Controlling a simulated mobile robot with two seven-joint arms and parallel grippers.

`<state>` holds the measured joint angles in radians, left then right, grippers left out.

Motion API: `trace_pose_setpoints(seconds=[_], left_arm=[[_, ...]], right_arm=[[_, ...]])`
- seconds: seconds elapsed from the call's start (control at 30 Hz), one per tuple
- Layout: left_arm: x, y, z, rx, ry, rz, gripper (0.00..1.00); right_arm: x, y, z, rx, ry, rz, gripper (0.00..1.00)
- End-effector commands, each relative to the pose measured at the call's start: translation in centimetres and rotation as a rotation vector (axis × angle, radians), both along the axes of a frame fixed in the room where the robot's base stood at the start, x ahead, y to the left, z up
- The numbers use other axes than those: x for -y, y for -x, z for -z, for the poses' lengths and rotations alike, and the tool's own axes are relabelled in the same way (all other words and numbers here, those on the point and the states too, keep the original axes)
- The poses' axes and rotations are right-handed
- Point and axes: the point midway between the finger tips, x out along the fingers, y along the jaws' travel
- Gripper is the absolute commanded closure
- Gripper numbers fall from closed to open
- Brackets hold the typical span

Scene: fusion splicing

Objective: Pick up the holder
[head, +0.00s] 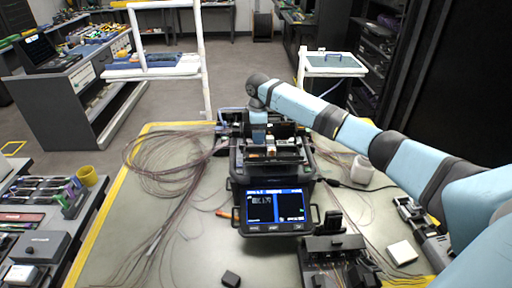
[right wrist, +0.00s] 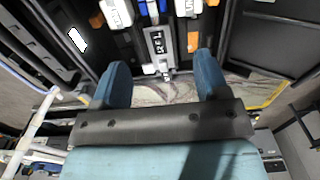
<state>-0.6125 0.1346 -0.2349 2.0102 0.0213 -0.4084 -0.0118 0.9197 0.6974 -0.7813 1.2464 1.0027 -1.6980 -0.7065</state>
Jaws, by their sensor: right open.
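The fusion splicer (head: 272,180) stands mid-table with its lit screen facing me and its top open. My right gripper (head: 258,127) is above the back of the splicer, pointing down. In the right wrist view its two blue fingers (right wrist: 160,65) are spread apart with nothing between them. A grey slotted piece (right wrist: 158,45), perhaps the holder, lies beyond and between the fingertips, apart from them. White, blue and orange parts flank it. In the head view the arm and splicer parts hide this piece, so I cannot single it out there. My left gripper is not in view.
Loose fibre coils (head: 165,160) spread over the left of the table. A white cup (head: 362,170) stands right of the splicer. A black fixture (head: 333,245) is at the front right, near a white block (head: 402,252). The front left tabletop is mostly clear.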

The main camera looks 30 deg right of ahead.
Motion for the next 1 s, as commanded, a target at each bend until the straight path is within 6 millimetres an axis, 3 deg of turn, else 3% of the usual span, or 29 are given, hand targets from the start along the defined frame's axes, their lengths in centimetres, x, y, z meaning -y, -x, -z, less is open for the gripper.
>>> trace_pose_setpoints(seconds=[0.23,0.53,0.77,0.8,1.0], left_arm=[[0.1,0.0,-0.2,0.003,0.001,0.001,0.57],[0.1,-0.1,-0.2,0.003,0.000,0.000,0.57],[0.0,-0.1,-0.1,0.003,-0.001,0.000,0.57],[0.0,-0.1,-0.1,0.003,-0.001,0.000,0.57],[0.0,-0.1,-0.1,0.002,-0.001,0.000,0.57]], right_arm=[[-0.1,0.1,3.6,-0.002,0.000,0.001,0.32],[0.0,0.1,4.1,0.000,0.000,0.000,0.32],[0.0,0.1,4.1,0.000,0.000,0.000,0.85],[0.0,0.1,4.1,0.000,0.000,0.000,0.89],[-0.1,0.1,4.1,0.000,0.000,0.000,0.89]])
